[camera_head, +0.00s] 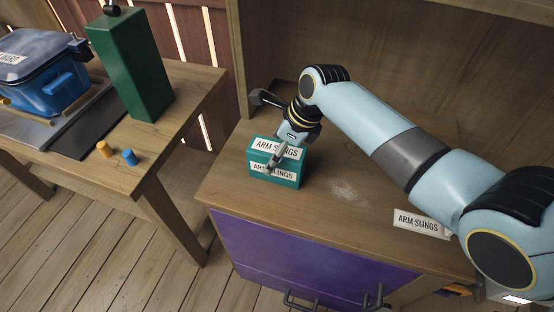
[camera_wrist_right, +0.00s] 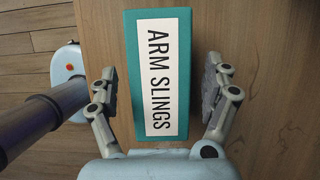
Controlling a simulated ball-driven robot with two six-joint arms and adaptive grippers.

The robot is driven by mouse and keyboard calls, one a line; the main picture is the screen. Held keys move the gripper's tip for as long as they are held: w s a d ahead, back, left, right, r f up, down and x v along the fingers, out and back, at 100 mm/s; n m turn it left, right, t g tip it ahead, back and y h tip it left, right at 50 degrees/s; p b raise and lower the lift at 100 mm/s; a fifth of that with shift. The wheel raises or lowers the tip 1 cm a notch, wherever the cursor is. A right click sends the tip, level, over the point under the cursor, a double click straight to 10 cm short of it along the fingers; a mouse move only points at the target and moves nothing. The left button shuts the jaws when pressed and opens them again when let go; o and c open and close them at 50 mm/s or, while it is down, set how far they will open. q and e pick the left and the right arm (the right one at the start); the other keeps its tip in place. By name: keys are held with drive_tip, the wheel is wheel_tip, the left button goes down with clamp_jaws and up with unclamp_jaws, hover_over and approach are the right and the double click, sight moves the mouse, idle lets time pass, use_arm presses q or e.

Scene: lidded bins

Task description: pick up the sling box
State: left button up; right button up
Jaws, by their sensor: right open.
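The sling box (camera_head: 262,172) is a teal box with white "ARM SLINGS" labels. It stands on the wooden cabinet top near its left front. My right gripper (camera_head: 275,160) comes down over it from above, partly hiding its labels. In the right wrist view the sling box (camera_wrist_right: 183,75) lies between the two fingers of my open right gripper (camera_wrist_right: 158,95). A gap shows on each side, wider on the right, so neither finger appears to touch it. My left gripper is not in view.
A loose "ARM SLINGS" label (camera_head: 421,223) lies on the cabinet top (camera_head: 335,215), beside a pale powdery patch. The cabinet has a purple front (camera_head: 300,257). Left, a separate table holds a blue lidded bin (camera_head: 45,75), a tall green box (camera_head: 132,65) and two small pegs (camera_head: 117,154).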

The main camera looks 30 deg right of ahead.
drive_tip(key=shift+c, duration=0.2)
drive_tip(key=c, duration=1.3)
drive_tip(key=shift+c, duration=0.2)
